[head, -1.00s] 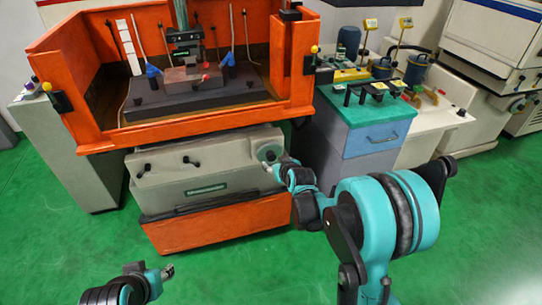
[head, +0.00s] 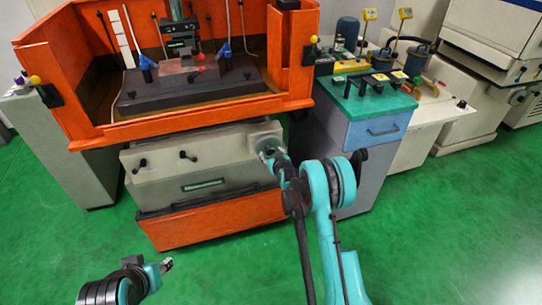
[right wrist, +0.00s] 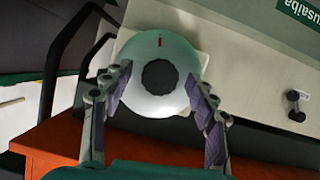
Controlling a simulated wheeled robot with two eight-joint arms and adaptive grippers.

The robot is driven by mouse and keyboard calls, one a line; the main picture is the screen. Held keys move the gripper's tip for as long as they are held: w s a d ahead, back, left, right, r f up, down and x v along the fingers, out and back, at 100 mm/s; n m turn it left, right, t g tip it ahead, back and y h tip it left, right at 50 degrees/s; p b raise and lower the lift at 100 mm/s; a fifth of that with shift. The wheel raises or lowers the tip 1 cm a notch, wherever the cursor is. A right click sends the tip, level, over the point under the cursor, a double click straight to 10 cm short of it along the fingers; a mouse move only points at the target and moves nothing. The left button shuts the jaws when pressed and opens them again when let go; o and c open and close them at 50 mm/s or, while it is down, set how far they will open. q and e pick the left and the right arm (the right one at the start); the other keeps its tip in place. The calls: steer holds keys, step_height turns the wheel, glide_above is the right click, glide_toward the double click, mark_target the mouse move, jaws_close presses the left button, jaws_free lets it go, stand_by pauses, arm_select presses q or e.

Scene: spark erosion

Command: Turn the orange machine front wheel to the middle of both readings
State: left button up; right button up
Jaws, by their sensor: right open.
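The orange machine (head: 190,135) stands at the left of the head view with its cream front panel (head: 203,166) above an orange base. The front wheel (right wrist: 142,101) is a pale round disc with a dark hub and a short red mark near its upper rim in the right wrist view. In the head view the wheel (head: 268,144) is partly hidden by my right gripper (head: 274,156). My right gripper (right wrist: 160,76) is open, one finger on either side of the wheel; I cannot tell whether they touch it. My left gripper (head: 165,266) is low at left, away from the machine. No readings are legible.
A grey cabinet with a green top (head: 365,102) stands close to the right of the machine. Small black knobs (head: 188,156) stick out of the panel left of the wheel. Green floor (head: 215,270) is clear in front.

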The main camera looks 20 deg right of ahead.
steer(key=shift+w+f, duration=0.15)
steer(key=shift+w, duration=0.35)
steer(key=c, duration=1.2)
steer(key=shift+o, duration=0.2)
steer(key=shift+n+h, duration=0.4)
steer(key=shift+n, duration=0.1)
steer(key=o, duration=1.2)
steer(key=shift+c, duration=0.2)
steer(key=v, duration=1.2)
